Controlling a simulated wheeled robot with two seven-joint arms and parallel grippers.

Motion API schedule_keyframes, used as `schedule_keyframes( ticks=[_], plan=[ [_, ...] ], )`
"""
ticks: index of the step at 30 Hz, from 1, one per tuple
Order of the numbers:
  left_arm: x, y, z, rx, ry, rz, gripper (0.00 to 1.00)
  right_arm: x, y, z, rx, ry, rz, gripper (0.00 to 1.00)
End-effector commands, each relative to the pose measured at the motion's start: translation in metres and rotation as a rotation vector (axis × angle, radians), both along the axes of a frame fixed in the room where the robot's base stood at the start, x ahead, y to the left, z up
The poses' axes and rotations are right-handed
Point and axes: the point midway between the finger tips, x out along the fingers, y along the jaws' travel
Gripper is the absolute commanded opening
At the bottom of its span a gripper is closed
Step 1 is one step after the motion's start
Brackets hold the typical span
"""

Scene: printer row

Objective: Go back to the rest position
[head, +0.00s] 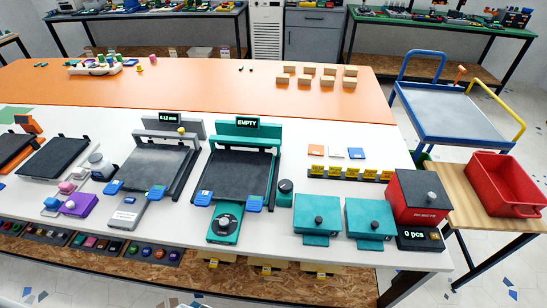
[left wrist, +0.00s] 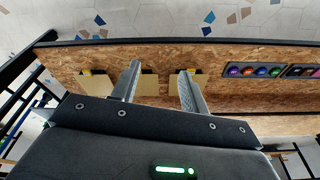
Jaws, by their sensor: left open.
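My left gripper (left wrist: 159,70) shows in the left wrist view with its two fingers apart and nothing between them. Beyond the fingers are a chipboard shelf (left wrist: 225,62) and pale boxes. Neither gripper shows in the head view, and my right gripper is in no view. The head view shows a white table (head: 160,222) with a teal printer (head: 240,171) whose display reads EMPTY. A grey printer (head: 153,165) with a lit display stands to its left.
Two teal boxes (head: 316,212) and a red box (head: 418,196) stand at the table's right. A red crate (head: 508,184) sits on a wooden side table (head: 456,186). A blue cart (head: 450,112) stands behind. Much of the orange tabletop (head: 215,95) is clear.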

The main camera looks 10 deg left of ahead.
Motion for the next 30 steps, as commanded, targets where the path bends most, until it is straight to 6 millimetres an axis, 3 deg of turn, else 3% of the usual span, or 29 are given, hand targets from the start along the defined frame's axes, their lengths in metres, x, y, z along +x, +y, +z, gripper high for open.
schedule_keyframes(
  ticks=[1,6,9,12,15,19,30],
  plan=[
    [-0.011,0.001,-0.045,0.003,0.024,-0.001,0.45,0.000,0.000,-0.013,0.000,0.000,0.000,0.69],
    [-0.059,0.008,-0.155,0.007,0.068,-0.010,0.45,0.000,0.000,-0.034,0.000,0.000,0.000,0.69],
    [-0.095,0.014,-0.203,0.010,0.092,-0.015,0.45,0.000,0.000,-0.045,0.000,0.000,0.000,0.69],
    [-0.129,0.020,-0.237,0.012,0.110,-0.020,0.45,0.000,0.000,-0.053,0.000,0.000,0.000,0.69],
    [-0.155,0.025,-0.257,0.015,0.123,-0.024,0.45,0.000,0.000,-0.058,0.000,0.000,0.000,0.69],
    [-0.176,0.030,-0.268,0.016,0.132,-0.027,0.45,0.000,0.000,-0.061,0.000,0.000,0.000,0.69],
    [-0.183,0.032,-0.270,0.017,0.134,-0.028,0.45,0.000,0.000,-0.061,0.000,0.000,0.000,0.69]
  ],
)
